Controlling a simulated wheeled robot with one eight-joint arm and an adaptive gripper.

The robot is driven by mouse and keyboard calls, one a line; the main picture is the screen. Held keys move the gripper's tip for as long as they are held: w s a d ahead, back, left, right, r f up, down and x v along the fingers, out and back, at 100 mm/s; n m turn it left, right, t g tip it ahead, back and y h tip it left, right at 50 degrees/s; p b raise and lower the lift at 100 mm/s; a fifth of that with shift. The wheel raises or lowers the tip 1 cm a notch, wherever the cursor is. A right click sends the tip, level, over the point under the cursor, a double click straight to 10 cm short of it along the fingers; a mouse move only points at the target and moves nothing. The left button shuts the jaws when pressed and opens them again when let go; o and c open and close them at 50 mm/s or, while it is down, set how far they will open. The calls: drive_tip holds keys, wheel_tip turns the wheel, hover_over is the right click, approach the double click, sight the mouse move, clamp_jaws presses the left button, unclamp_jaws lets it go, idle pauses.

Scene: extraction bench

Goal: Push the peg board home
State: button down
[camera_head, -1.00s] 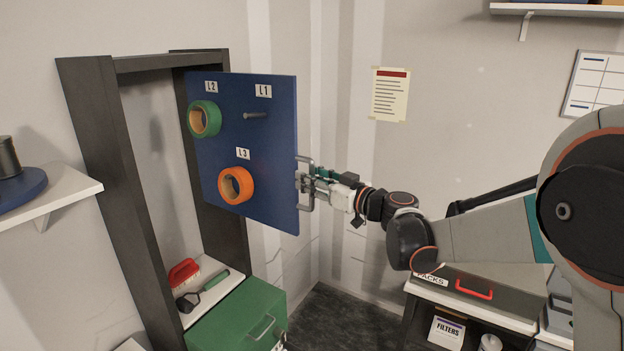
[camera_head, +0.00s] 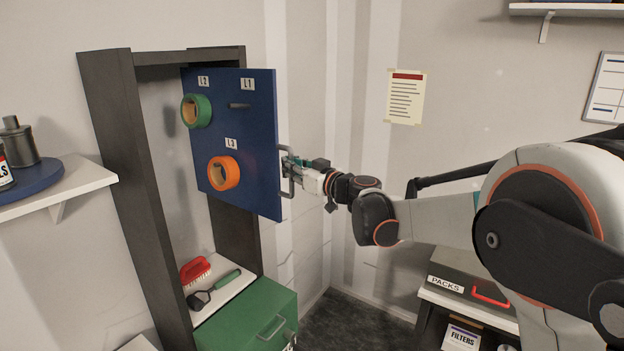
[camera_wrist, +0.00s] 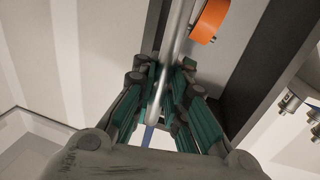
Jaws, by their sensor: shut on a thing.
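The peg board (camera_head: 245,140) is a blue panel standing partly out of a dark upright frame (camera_head: 120,150), at an angle to it. It bears labels L1, L2 and L3. A green tape roll (camera_head: 187,111) hangs at L2 and an orange tape roll (camera_head: 230,173) at L3; the L1 peg (camera_head: 238,106) is bare. My gripper (camera_head: 290,170) is shut on the grey bar handle (camera_head: 286,186) at the board's right edge. In the wrist view the handle bar (camera_wrist: 176,40) runs between the green-sided fingers (camera_wrist: 160,100), with the orange roll (camera_wrist: 210,20) behind it.
A red brush (camera_head: 195,269) and a dark-headed tool with a green handle (camera_head: 225,280) lie on the frame's low shelf. A green drawer box (camera_head: 250,320) stands below the board. A white shelf with a blue turntable (camera_head: 45,181) is at left.

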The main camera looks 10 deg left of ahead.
drive_tip(key=shift+w+a, duration=0.15)
drive_tip(key=shift+a, duration=0.35)
drive_tip(key=shift+w+a, duration=0.15)
drive_tip(key=shift+a, duration=0.35)
drive_tip(key=c, duration=1.6)
unclamp_jaws()
drive_tip(key=shift+d, duration=0.1)
drive_tip(key=v, duration=1.2)
drive_tip(key=shift+f, duration=0.1)
